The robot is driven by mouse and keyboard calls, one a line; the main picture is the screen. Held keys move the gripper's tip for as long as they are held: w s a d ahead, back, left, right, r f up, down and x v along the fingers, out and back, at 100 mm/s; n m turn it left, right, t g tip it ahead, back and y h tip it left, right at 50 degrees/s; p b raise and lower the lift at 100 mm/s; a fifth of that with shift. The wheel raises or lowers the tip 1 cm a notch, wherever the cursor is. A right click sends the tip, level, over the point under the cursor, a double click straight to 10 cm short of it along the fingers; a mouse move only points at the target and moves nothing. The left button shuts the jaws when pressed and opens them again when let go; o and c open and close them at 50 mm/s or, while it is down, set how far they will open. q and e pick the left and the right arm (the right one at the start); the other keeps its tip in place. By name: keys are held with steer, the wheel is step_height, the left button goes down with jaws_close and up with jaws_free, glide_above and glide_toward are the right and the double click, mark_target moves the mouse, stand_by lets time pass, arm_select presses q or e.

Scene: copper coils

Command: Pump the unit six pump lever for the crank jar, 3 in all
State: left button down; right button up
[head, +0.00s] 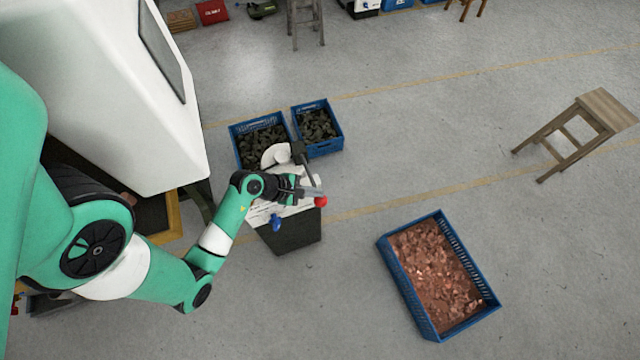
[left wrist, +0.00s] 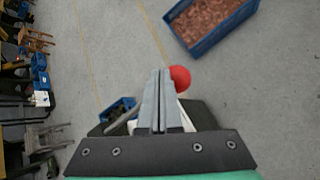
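A dark box-shaped unit (head: 290,235) with a pale top stands on the floor near the middle of the head view. A red ball knob (head: 320,202) is at its right edge and a blue knob (head: 276,222) at its front left. My left gripper (head: 312,192) is over the top, its tips close to the red knob. In the left wrist view the fingers (left wrist: 161,75) are together, with the red knob (left wrist: 180,78) just right of the tips. I cannot tell whether they touch it. The pump lever and the crank jar cannot be told apart clearly. My right gripper is not seen.
A dark upright part (head: 298,150) and a white round part (head: 276,155) are at the unit's back. Two blue crates of dark pieces (head: 238,128) (head: 336,122) stand behind. A blue crate of copper scrap (head: 400,285) and a wooden stool (head: 603,108) are to the right, with open floor between.

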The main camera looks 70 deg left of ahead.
mark_target(315, 200)
arm_select(q)
steer(key=shift+d+f+b, duration=0.15)
steer(key=shift+f+b, duration=0.4)
steer(key=shift+f, duration=0.5)
steer(key=shift+d+f+b, duration=0.15)
steer(key=shift+f+b, duration=0.4)
steer(key=shift+f, duration=0.5)
stand_by(1.4)
stand_by(0.5)
step_height(315, 200, up, 4)
steer(key=p, duration=0.4)
steer(key=shift+a+f, duration=0.15)
steer(key=shift+f, duration=0.1)
steer(key=shift+a+r+p, duration=0.15)
steer(key=shift+r+p, duration=0.75)
steer(key=shift+p, duration=0.1)
steer(key=shift+a+r+p, duration=0.15)
steer(key=shift+r+p, duration=0.75)
steer(key=shift+p, duration=0.1)
steer(key=shift+r, duration=0.15)
steer(key=r+p, duration=0.4)
steer(key=p, duration=0.1)
steer(key=shift+a+r, duration=0.35)
